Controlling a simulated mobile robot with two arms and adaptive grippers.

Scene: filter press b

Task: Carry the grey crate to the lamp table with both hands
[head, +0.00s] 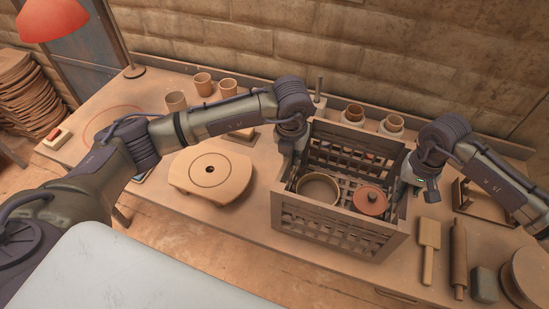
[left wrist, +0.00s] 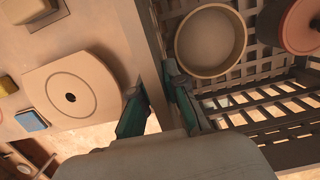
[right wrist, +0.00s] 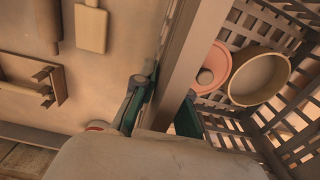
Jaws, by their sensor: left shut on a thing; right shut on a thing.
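The grey crate (head: 338,228), an open slatted box, is upright at the middle of the long bench. It holds a round tan bowl (head: 318,188) and a reddish lidded pot (head: 370,201). My left gripper (head: 289,160) is shut on the crate's left side wall; the left wrist view shows its fingers (left wrist: 157,92) on either side of that wall. My right gripper (head: 411,180) is shut on the right side wall, its fingers (right wrist: 163,105) straddling it. I cannot tell whether the crate's bottom touches the bench. A red-shaded lamp (head: 52,20) stands at the far left.
A red ring (head: 113,123) marks clear tabletop near the lamp. Between it and the crate lie a round-topped disc block (head: 210,173) and several cups (head: 203,84). A paddle (head: 429,250) and a rolling pin (head: 459,258) lie right of the crate. A brick wall stands behind.

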